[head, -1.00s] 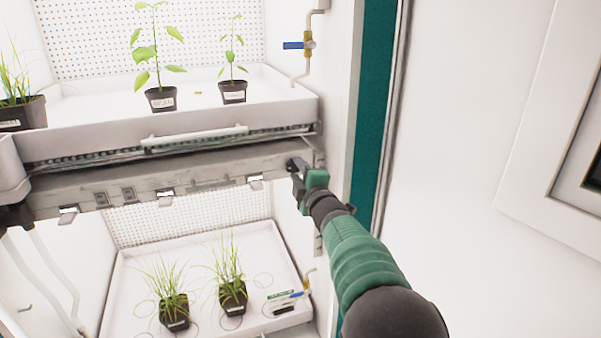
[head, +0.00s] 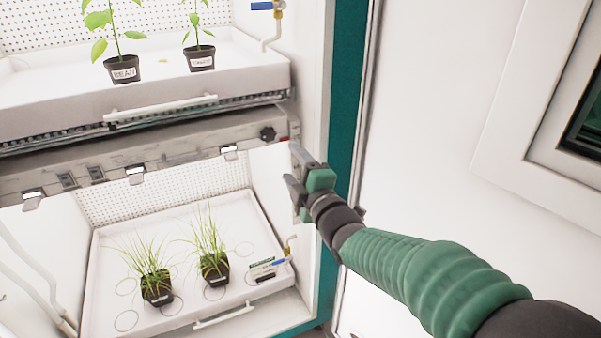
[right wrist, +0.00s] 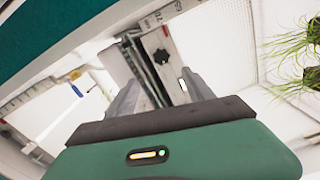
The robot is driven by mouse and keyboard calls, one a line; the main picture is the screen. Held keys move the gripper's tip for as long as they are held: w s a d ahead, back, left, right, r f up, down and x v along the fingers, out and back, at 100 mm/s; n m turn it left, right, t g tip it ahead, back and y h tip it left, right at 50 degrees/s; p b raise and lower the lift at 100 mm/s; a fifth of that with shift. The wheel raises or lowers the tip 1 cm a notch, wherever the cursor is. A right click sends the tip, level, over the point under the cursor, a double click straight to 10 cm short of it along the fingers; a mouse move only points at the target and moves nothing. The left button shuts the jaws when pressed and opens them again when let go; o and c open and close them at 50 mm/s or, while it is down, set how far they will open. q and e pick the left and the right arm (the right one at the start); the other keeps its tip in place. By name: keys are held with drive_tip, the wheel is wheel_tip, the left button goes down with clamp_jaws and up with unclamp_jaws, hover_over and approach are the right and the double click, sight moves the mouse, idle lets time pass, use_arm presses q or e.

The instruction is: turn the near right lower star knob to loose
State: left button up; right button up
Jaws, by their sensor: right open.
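The star knob (head: 268,133) is a small black lobed knob on the right end of the grey rail under the upper tray. A red mark sits on the rail just right of it. The knob also shows in the right wrist view (right wrist: 161,56), seen between the two fingers. My right gripper (head: 290,163) is open and empty, below and right of the knob and apart from it. In the right wrist view its fingers (right wrist: 154,98) are spread, with the knob beyond their tips. My left gripper is not in view.
The upper tray (head: 150,90) with potted plants is above the rail. The lower tray (head: 190,310) holds two grass pots. The teal door edge (head: 343,110) stands close right of my gripper. A blue-handled valve (head: 268,6) is above.

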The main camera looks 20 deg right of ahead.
drive_tip(key=s, duration=0.3)
drive_tip(key=shift+s+f, duration=0.15)
drive_tip(key=shift+s, duration=0.25)
drive_tip(key=shift+d, duration=0.1)
drive_tip(key=s+a+f+m+g+h, duration=0.1)
drive_tip(key=s+f+m+g, duration=0.3)
drive_tip(key=f, duration=0.6)
drive_tip(key=s+f+m+g, duration=0.4)
drive_tip(key=f+m, duration=0.1)
drive_tip(key=f, duration=0.5)
drive_tip(key=s+a+f+m+g, duration=0.2)
drive_tip(key=s+f+m+g, duration=0.7)
drive_tip(key=s, duration=0.5)
wheel_tip(320, 180, up, 18)
drive_tip(key=n+t+p, duration=0.1)
drive_tip(key=n+p, duration=0.1)
drive_tip(key=p, duration=1.7)
drive_tip(key=shift+w+r+t+p, duration=0.15)
drive_tip(key=shift+r+t+p, duration=0.05)
drive_tip(key=shift+t+p, duration=0.1)
